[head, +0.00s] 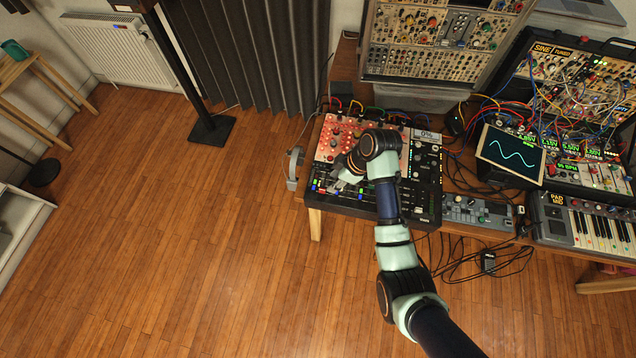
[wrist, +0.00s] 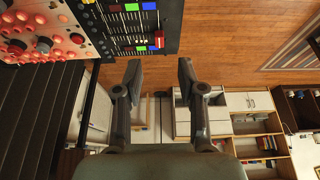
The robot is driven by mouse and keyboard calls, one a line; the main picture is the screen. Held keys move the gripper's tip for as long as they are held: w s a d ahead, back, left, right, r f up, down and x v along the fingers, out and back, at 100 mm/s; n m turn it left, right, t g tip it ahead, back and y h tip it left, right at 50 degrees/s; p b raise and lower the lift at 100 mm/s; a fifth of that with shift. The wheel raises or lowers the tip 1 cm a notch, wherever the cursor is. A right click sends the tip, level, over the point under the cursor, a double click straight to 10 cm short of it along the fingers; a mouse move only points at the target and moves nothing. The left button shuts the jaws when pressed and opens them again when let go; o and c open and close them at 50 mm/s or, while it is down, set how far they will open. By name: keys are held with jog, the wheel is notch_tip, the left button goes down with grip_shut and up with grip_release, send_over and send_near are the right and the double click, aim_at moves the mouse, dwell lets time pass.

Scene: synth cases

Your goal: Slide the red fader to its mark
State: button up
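The red fader (wrist: 159,40) shows in the wrist view as a red cap near the edge of the dark mixer panel (wrist: 115,27), beside green and blue caps. In the head view the mixer (head: 425,190) stands on the table, and my arm covers part of its fader area. I cannot make out the fader's mark. My gripper (wrist: 160,75) is open and empty, with its two fingertips apart and the red cap showing beyond the gap between them. In the head view the gripper (head: 346,178) is over the mixer's left part; whether it touches anything is unclear.
A small display reading 0% (head: 426,134) is at the mixer's top. Red knobs (wrist: 42,45) crowd the panel beside the faders. A synth with an oscilloscope screen (head: 510,153) and cables stand right.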

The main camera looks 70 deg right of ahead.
aim_at(323, 190)
jog(key=shift+w+f+b, duration=0.15)
jog(key=shift+f+b, duration=0.15)
jog(key=shift+f, duration=0.15)
jog(key=b+x, duration=0.1)
jog(key=x, duration=0.6)
jog(key=shift+w+b, duration=0.15)
jog(key=shift+b, duration=0.15)
jog(key=shift+c, duration=0.2)
grip_shut()
